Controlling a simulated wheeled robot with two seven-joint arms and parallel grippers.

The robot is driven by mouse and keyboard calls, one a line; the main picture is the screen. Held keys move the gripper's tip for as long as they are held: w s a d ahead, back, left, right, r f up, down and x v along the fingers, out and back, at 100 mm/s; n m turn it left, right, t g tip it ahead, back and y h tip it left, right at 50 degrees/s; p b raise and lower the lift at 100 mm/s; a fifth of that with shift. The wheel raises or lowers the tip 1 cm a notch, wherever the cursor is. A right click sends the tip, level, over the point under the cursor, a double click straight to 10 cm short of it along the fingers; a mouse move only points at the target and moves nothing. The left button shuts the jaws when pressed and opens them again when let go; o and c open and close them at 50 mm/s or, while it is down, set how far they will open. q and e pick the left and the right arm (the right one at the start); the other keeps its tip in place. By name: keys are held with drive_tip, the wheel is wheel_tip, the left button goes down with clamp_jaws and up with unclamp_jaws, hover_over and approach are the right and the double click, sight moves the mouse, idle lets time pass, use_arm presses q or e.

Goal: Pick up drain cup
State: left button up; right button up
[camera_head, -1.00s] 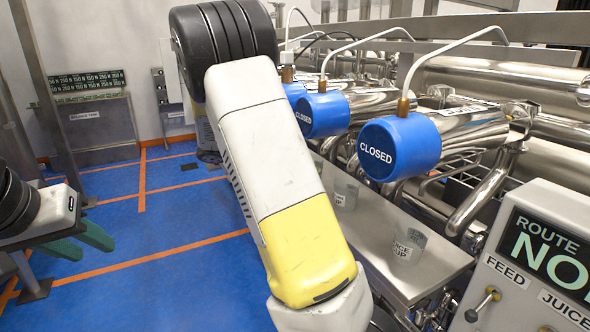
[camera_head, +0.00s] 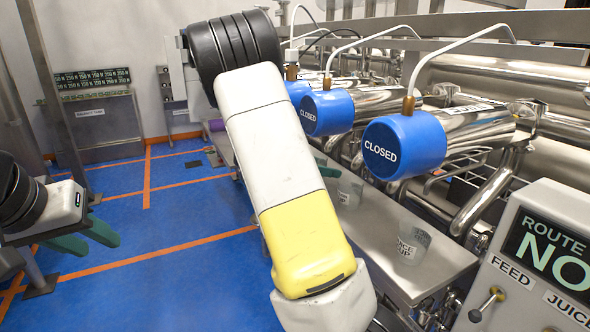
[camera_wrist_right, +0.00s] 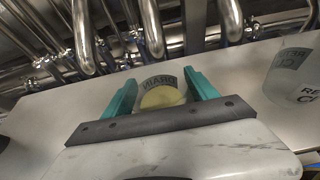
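The drain cup (camera_wrist_right: 158,84), a clear cup with dark lettering and a yellowish round inside, stands between the two teal fingers of my right gripper (camera_wrist_right: 161,80) in the right wrist view. The fingers are open, one on each side of it; any contact is not clear. In the head view the cup (camera_head: 349,193) stands on the steel bench, partly hidden by my right arm, with a bit of teal finger beside it. My left gripper (camera_head: 84,238) is open and empty at the far left, above the blue floor.
A second clear lettered cup (camera_head: 412,245) stands nearer on the steel bench (camera_head: 385,235); it also shows at the right of the wrist view (camera_wrist_right: 292,75). Blue CLOSED valve caps (camera_head: 403,146) and steel pipes overhang the bench. A control panel (camera_head: 545,260) is at the right.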

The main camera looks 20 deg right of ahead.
drive_tip(key=c, duration=1.3)
